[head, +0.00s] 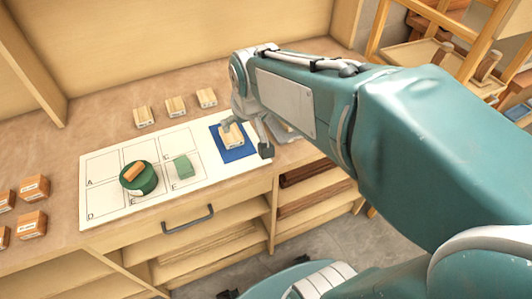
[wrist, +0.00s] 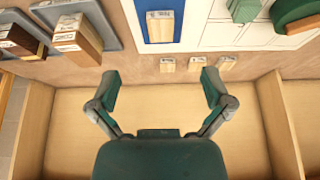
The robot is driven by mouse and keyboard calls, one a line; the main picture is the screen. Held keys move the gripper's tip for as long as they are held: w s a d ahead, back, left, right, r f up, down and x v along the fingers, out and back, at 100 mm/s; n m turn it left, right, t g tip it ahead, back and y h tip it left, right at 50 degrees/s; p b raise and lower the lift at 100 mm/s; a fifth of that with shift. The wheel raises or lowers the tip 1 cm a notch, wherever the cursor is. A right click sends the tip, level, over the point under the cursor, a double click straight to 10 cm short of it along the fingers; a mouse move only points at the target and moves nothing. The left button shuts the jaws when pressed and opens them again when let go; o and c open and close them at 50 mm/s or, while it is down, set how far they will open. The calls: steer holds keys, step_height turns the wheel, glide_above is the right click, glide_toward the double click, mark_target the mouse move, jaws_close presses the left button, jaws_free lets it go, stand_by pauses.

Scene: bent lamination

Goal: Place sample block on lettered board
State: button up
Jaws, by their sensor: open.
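The lettered board (head: 105,208) is a white sheet with ruled cells on the bench; A, D, E and F are readable. A pale wooden block (head: 233,139) with a label lies on the blue square (head: 240,154) at the board's right end. It also shows in the wrist view (wrist: 160,28). My gripper (head: 246,138) is at this block in the head view, one finger on either side. In the wrist view my gripper (wrist: 160,77) has its fingers wide apart with nothing between them. The block there lies beyond the fingertips. My arm hides part of the bench.
A green round object (head: 138,185) with an orange-brown top piece and a green block (head: 183,167) sit on the board. Three pale blocks (head: 174,106) stand behind it. Several reddish blocks (head: 33,188) are at left. A grey tray (wrist: 110,28) holds more blocks.

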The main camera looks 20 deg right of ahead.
steer(key=s+r, duration=0.1)
steer(key=s, duration=1.2)
steer(key=shift+s+r+t, duration=0.25)
steer(key=shift+s+t, duration=0.05)
steer(key=shift+s, duration=0.05)
